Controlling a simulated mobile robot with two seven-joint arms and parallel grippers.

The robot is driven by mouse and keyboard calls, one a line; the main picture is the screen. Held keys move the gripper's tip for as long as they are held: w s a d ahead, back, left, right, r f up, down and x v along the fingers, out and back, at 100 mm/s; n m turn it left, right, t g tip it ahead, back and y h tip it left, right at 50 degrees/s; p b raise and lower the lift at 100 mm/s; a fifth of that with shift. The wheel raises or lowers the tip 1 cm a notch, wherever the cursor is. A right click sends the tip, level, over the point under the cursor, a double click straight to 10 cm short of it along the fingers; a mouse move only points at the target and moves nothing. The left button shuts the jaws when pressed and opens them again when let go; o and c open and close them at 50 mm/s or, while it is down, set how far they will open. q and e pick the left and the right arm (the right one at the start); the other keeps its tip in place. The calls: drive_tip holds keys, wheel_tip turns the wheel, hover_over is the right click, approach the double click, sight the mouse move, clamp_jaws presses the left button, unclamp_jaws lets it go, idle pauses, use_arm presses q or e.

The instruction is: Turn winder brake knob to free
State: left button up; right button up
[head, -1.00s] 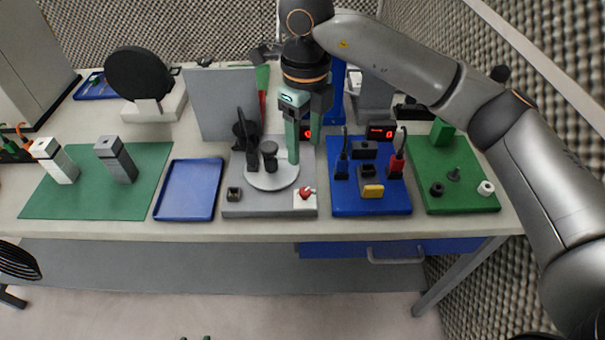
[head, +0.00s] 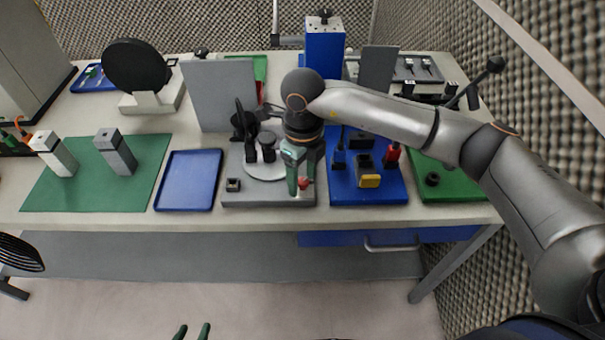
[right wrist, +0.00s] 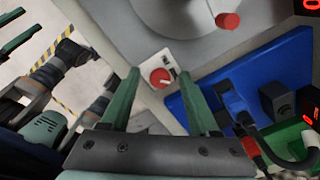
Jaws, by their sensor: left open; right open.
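The winder is a grey base (head: 260,200) with a pale round plate (head: 262,171) and dark posts on it. Its red brake knob (head: 307,182), partly hidden by my fingers, is at the front right corner. In the right wrist view the knob (right wrist: 160,77) has a pale pointer mark and sits on a white plate (right wrist: 172,62). My right gripper (head: 300,186) is open, pointing down at the knob. In the wrist view the knob appears between its fingertips (right wrist: 160,73); contact cannot be told. My left gripper (head: 192,331) is open and empty, low in front of the table.
A blue board (head: 345,193) with a yellow block and red and blue connectors is close on the right. A blue tray (head: 188,180) lies left of the winder. A grey upright panel (head: 222,95) stands behind. A second red cap (right wrist: 228,21) shows in the wrist view.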

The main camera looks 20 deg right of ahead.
drive_tip(key=shift+c, duration=0.2)
clamp_jaws()
idle(0.4)
